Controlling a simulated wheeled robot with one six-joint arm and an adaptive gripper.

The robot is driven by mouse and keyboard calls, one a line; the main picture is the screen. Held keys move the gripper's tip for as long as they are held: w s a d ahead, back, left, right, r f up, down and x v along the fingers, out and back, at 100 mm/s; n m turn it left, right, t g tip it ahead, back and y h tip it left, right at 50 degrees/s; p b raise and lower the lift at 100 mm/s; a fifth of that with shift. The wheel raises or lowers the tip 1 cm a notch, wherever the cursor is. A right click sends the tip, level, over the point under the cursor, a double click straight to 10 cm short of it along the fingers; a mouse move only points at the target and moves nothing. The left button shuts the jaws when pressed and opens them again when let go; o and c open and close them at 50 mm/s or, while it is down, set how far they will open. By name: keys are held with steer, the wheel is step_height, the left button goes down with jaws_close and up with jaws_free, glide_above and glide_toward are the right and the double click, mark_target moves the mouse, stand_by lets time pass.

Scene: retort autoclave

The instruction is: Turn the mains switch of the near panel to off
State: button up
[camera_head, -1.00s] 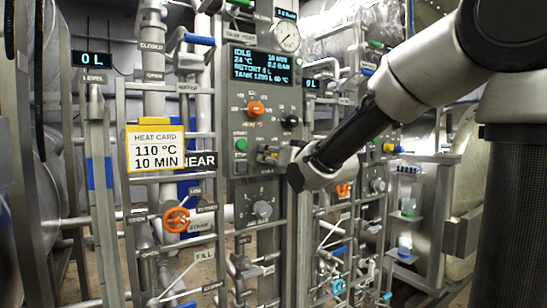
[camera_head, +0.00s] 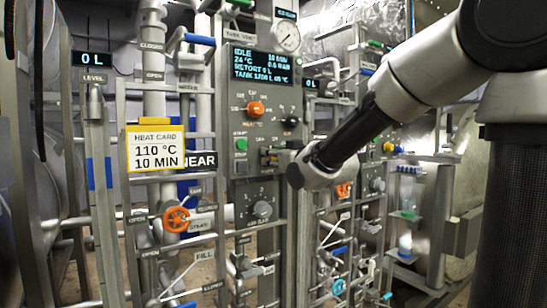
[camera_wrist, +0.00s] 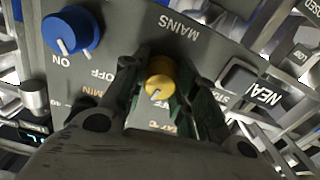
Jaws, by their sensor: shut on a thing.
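In the wrist view a yellow round knob (camera_wrist: 160,77) with a pale pointer line sits between my gripper's two dark fingers (camera_wrist: 158,90), which are shut on it. The lettering MAINS (camera_wrist: 178,25), upside down in this view, stands next to this knob. An OFF mark shows just beside it, partly covered by the fingers. The knob's pointer faces down and slightly left in the picture. In the head view my gripper (camera_head: 272,156) is at the near grey panel (camera_head: 240,175), right of a green button (camera_head: 241,145); the knob is hidden there.
A blue knob (camera_wrist: 70,31) with ON and OFF marks is close beside my gripper. An orange knob (camera_head: 255,108) and a black knob (camera_head: 290,122) sit above it, a grey dial (camera_head: 262,209) below. Pipes and an orange valve wheel (camera_head: 176,219) crowd the left.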

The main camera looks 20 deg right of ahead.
steer(key=n, duration=0.4)
steer(key=shift+n, duration=1.8)
steer(key=o, duration=1)
steer(key=v, duration=0.7)
steer(key=shift+s+d, duration=0.1)
steer(key=shift+s, duration=0.15)
